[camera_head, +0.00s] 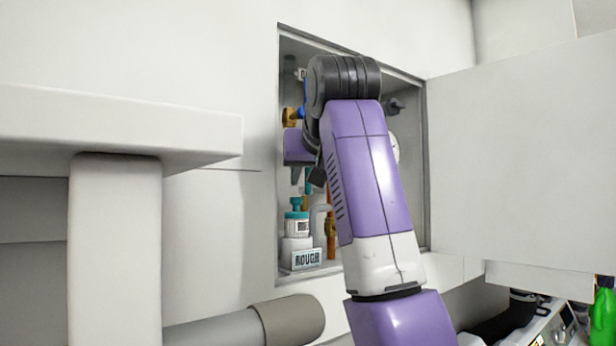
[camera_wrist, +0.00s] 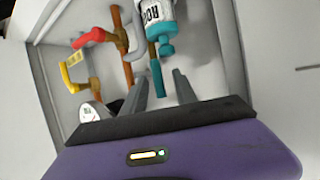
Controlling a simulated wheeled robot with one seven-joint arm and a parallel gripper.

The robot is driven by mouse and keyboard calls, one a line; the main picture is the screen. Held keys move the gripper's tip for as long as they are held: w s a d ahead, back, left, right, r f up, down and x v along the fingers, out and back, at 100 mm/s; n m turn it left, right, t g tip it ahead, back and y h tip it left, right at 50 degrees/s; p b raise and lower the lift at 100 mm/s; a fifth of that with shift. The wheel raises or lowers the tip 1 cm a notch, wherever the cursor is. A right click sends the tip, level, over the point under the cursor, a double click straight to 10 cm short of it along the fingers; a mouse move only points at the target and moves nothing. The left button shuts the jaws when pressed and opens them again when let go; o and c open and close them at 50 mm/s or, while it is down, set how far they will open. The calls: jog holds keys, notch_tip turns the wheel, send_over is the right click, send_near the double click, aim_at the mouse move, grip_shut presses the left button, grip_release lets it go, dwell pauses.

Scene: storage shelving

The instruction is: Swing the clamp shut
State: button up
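No part is plainly recognisable as the clamp. In the wrist view, a bottle (camera_wrist: 152,14) with a teal top (camera_wrist: 166,47) and a teal stem (camera_wrist: 157,80) points towards my gripper (camera_wrist: 161,73). My gripper's two grey fingers are apart, with the stem showing in the gap; I cannot tell whether they touch it. A red handle (camera_wrist: 88,38) and a yellow handle (camera_wrist: 68,76) sit on copper pipes to the left. In the head view, the bottle (camera_head: 297,226) stands low in the wall cabinet, below my gripper, which my arm partly hides.
The cabinet frame (camera_head: 424,180) surrounds my arm closely. Its door (camera_head: 530,150) stands open to the right. A "ROUGH" sign (camera_head: 306,259) stands at the cabinet floor. A round gauge (camera_wrist: 92,112) is left of the fingers. A white shelf (camera_head: 120,125) juts out at left.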

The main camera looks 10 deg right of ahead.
jog(key=b+v, duration=0.2)
jog(key=v, duration=0.5)
jog(key=shift+s+r+b, duration=0.2)
jog(key=shift+s+b, duration=0.15)
jog(key=shift+b, duration=0.05)
